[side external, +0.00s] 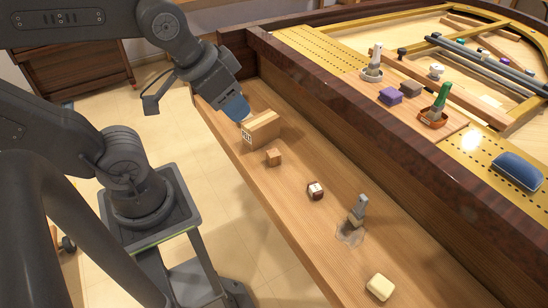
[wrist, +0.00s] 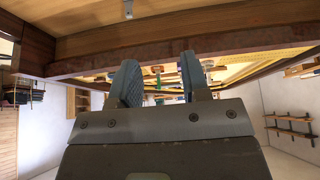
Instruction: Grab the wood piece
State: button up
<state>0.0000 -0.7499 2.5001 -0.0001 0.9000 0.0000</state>
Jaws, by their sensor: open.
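A small wooden cube (side external: 273,157) sits on the wooden ledge (side external: 305,235), in front of a cardboard box (side external: 261,129). My gripper (side external: 238,108) is above the ledge's far end, at the box's upper left, apart from the cube. Whether its fingertips touch the box is not clear. In the wrist view my gripper (wrist: 160,82) has its two blue-grey fingers spread apart, with no object held between them. The cube cannot be made out in the wrist view.
Along the ledge lie a dark red and white cube (side external: 315,190), a grey-handled tool (side external: 357,212) on a clear base and a cream block (side external: 380,287). A raised dark wooden rim (side external: 370,115) borders the ledge. Beyond it are a purple block (side external: 390,96) and a blue eraser-like object (side external: 518,170).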

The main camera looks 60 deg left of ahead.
jog(key=o, duration=0.6)
jog(key=shift+c, duration=0.2)
